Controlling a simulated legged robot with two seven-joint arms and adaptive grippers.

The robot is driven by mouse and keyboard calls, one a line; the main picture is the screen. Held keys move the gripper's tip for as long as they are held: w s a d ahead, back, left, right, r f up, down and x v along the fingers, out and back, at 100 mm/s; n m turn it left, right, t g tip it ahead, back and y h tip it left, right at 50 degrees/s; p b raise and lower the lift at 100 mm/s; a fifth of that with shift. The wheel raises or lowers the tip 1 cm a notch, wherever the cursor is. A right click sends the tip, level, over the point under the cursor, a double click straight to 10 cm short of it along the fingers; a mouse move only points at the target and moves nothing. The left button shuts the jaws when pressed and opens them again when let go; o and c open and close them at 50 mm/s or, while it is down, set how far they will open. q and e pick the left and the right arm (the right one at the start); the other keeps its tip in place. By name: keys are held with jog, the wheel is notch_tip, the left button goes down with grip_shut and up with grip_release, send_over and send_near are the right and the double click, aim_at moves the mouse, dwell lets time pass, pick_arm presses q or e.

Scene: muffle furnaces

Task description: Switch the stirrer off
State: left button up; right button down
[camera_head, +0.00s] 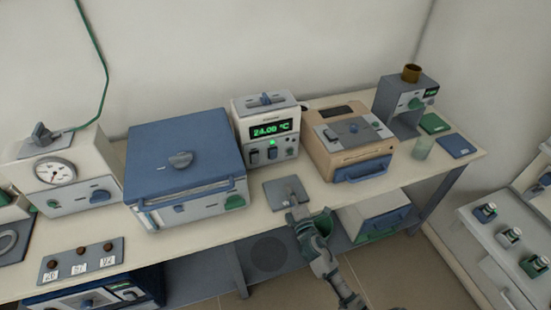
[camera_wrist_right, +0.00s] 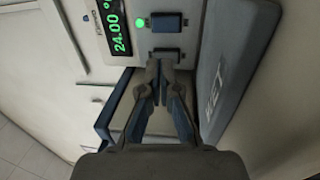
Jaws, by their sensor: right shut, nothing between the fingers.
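No label marks a stirrer clearly. A white box unit (camera_head: 265,110) with a lit green display (camera_head: 271,128) reading about 24.00 °C stands at the back middle of the bench. A green light is lit on its front, above a dark switch (camera_head: 272,153); another dark switch (camera_head: 253,156) is beside it. The right wrist view shows the display (camera_wrist_right: 118,30), the green light (camera_wrist_right: 140,22) and two dark rocker switches (camera_wrist_right: 167,22). My right gripper (camera_head: 291,190) is shut and empty, in front of the unit; its fingertips (camera_wrist_right: 165,68) appear close to the lower switch. My left gripper is out of view.
A large blue-topped furnace (camera_head: 185,150) stands left of the unit, and a tan box with a blue handle (camera_head: 350,140) stands right. A grey plate (camera_head: 272,188) lies near the bench's front edge by my right gripper.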

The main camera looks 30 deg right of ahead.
jog(key=shift+w, duration=0.45)
send_near(273, 154)
jog(key=shift+w+r, duration=0.2)
jog(key=b+x, duration=0.1)
jog(key=x, duration=0.4)
jog(key=shift+w+d+f, duration=0.1)
jog(key=shift+w+d, duration=0.15)
jog(key=shift+w, duration=0.55)
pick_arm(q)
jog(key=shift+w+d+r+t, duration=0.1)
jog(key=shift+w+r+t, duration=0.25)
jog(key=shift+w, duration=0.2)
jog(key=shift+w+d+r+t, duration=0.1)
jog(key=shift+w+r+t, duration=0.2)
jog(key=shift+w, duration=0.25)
pick_arm(e)
jog(key=shift+w, duration=0.1)
